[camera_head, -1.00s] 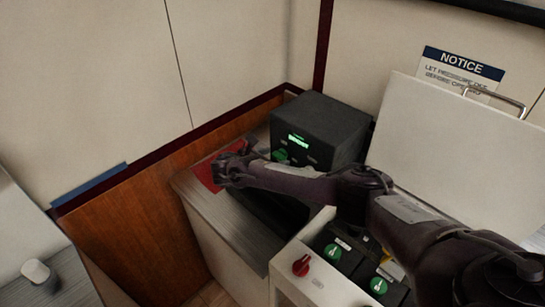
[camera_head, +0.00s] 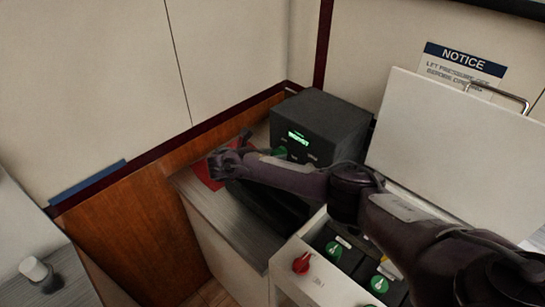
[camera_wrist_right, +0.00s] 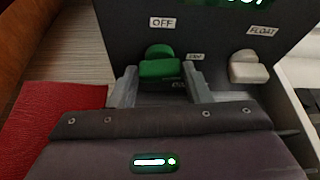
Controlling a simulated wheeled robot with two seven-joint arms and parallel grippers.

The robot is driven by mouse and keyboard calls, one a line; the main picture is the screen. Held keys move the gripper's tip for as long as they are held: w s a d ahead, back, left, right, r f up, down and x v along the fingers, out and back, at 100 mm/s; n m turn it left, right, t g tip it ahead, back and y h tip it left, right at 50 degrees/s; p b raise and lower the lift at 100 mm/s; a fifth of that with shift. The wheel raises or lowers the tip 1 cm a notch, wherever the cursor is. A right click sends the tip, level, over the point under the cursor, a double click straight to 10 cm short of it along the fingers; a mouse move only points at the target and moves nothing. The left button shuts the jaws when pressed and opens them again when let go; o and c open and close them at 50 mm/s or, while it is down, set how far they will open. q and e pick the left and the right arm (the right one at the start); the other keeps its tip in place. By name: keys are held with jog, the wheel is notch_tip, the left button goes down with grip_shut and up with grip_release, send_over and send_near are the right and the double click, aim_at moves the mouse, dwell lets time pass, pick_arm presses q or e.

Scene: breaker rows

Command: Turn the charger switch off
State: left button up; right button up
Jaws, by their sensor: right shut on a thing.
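The charger is a dark box (camera_head: 325,118) with a lit green display on the counter in the corner. Its green switch (camera_wrist_right: 160,66) sits below the OFF label (camera_wrist_right: 162,23) in the right wrist view; it shows small and partly hidden in the head view (camera_head: 280,152). My right gripper (camera_wrist_right: 160,82) is at the charger's front, its two grey fingers on either side of the green switch, shut on it. The exact angle of the switch is hard to tell. My left gripper is not in view.
A grey-white switch (camera_wrist_right: 248,68) sits right of the green one, under the FLOAT label. A red mat (camera_wrist_right: 48,118) lies left of the charger. Nearer is a panel with a red knob (camera_head: 301,263) and green knobs (camera_head: 334,250), its white lid (camera_head: 450,150) raised.

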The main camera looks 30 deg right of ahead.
jog(key=n+b, duration=0.1)
jog(key=n+g+b, duration=0.1)
jog(key=b, duration=0.1)
jog(key=shift+w+a+f+h, duration=0.15)
jog(key=shift+w+f+h, duration=0.05)
jog(key=shift+w+h, duration=0.1)
jog(key=shift+r+n+g+h+b, duration=0.1)
jog(key=shift+n+g+h+b, duration=0.3)
jog(key=shift+n+b, duration=0.45)
jog(key=o, duration=1)
jog(key=b+v, duration=0.1)
jog(key=v, duration=0.7)
jog(key=shift+w+r+b, duration=0.1)
jog(key=shift+w+b, duration=0.05)
jog(key=shift+b, duration=0.2)
